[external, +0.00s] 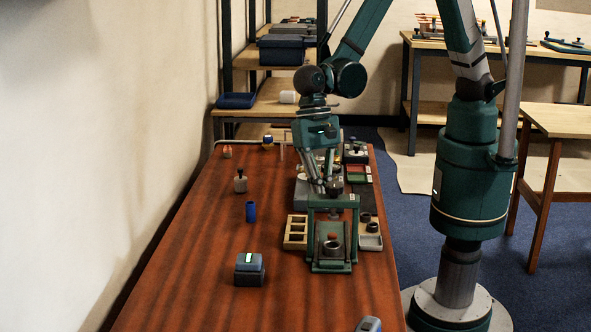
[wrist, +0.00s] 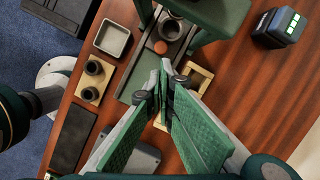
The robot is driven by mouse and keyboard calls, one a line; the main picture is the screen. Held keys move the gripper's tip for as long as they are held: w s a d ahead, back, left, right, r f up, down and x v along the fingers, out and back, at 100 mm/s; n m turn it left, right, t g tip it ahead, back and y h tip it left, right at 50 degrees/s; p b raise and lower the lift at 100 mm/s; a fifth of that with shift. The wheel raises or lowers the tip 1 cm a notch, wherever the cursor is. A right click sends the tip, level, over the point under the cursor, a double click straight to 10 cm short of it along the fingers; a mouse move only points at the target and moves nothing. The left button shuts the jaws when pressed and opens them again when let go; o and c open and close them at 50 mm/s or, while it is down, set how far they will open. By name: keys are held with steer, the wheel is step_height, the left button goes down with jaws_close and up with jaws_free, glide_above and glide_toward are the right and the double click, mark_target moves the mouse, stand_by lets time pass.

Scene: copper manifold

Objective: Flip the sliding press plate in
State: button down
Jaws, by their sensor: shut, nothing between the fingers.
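The green press (external: 312,232) stands on the table with its crossbar above a low base. Its frame also shows at the top of the wrist view (wrist: 215,18). A dark round cup (external: 333,247) sits on the press base, with a small orange-brown piece beside it, clearer in the wrist view (wrist: 160,46). I cannot clearly tell the sliding plate from the base. My gripper (external: 329,191) points down just behind the crossbar. In the wrist view its fingertips (wrist: 165,88) are together and empty, beside the press base.
A wooden compartment tray (external: 294,231) stands left of the press. A pale tray (external: 370,242) and a holder with dark rings (wrist: 91,80) stand on the other side. The left front table is mostly clear.

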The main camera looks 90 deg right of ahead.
steer(key=shift+p+v, duration=0.65)
steer(key=shift+v, duration=1.3)
steer(key=w+d+r+n+t, duration=0.1)
steer(key=d+r+n+t, duration=0.15)
steer(key=d+r, duration=0.75)
steer(key=w+d+r+n+t, duration=0.1)
steer(key=d+r+n+t, duration=0.15)
steer(key=d+r, duration=0.8)
steer(key=s+d+r+n+t+h, duration=0.1)
steer(key=s+d, duration=0.5)
steer(key=d, duration=0.7)
steer(key=s+d+r+n+t+h, duration=0.1)
steer(key=s+d+n, duration=0.5)
steer(key=d, duration=0.7)
steer(key=shift+s+d+r+n+t+h, duration=0.15)
steer(key=shift+d+r+n+t+h, duration=0.2)
steer(key=shift+t+h, duration=0.4)
